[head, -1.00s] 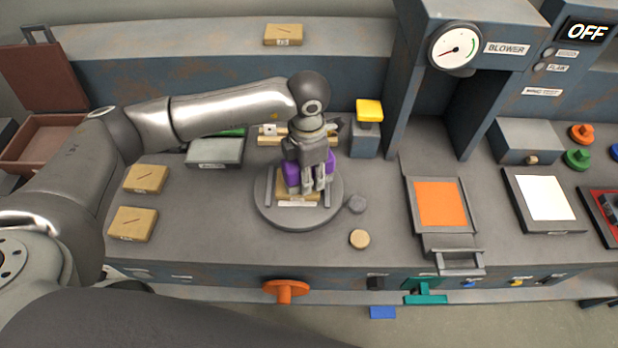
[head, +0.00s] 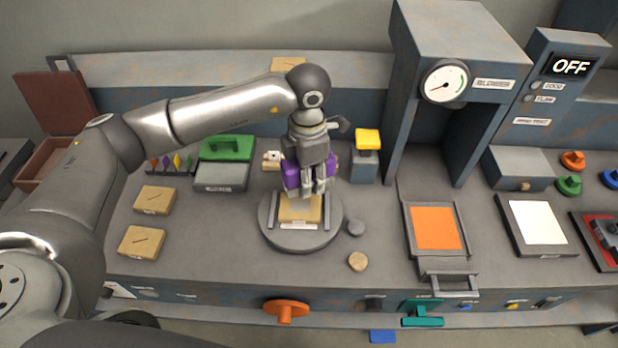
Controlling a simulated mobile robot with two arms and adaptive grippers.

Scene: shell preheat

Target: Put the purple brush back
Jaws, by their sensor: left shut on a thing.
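My left gripper (head: 313,187) points down and is shut on the purple brush (head: 291,174). Purple shows on both sides of the fingers; the middle of the brush is hidden behind them. The brush is over the back part of a round grey turntable (head: 278,240), seemingly a little above it. A tan block (head: 299,210) lies on the turntable between two rails. My right gripper is not in view.
A rack of small coloured pieces (head: 172,165), a grey tray with a green lid (head: 222,176) and two tan blocks (head: 154,200) are at the left. A yellow-topped post (head: 367,140) stands close behind right. An orange plate (head: 436,228) lies further right.

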